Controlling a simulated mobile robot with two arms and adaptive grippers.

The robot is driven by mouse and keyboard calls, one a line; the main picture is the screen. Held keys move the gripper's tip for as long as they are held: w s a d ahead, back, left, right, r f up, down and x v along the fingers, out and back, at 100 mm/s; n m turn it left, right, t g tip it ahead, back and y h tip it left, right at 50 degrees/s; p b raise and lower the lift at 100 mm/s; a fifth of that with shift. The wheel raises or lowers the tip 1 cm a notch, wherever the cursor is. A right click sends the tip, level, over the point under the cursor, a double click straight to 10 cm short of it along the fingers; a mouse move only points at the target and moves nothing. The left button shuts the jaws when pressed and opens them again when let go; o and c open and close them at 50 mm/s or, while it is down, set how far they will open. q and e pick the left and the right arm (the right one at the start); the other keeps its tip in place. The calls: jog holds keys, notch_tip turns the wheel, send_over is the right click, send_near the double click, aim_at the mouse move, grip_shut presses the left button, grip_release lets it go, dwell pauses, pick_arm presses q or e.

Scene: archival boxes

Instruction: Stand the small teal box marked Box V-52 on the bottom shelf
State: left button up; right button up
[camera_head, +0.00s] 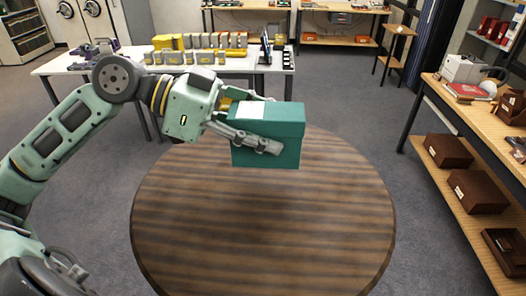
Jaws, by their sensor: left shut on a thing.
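The teal box (286,127) is in the head view, held above the far half of the round wooden table. It looks upright, and a white label shows on its top; I cannot read the marking. My left gripper (262,137) is shut on the box, with one finger along its near face. The other finger is mostly hidden behind the box. The bottom shelf (450,190) of the wooden rack at the right holds several brown boxes (447,151). My right gripper is not in view.
The round table (262,235) is bare. A white table (130,65) behind it carries rows of yellow and grey boxes (200,42). The right rack's upper surface (470,110) holds a white device (465,68) and other items. Grey floor lies between the round table and the rack.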

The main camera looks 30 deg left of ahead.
pick_arm(q)
jog(key=shift+a+f, duration=0.1)
jog(key=shift+a, duration=0.15)
jog(key=shift+f, duration=0.2)
jog(key=shift+f+p, duration=0.55)
jog(key=shift+f, duration=1.25)
jog(key=shift+f, duration=0.1)
jog(key=o, duration=1.4)
jog(key=shift+f, duration=0.1)
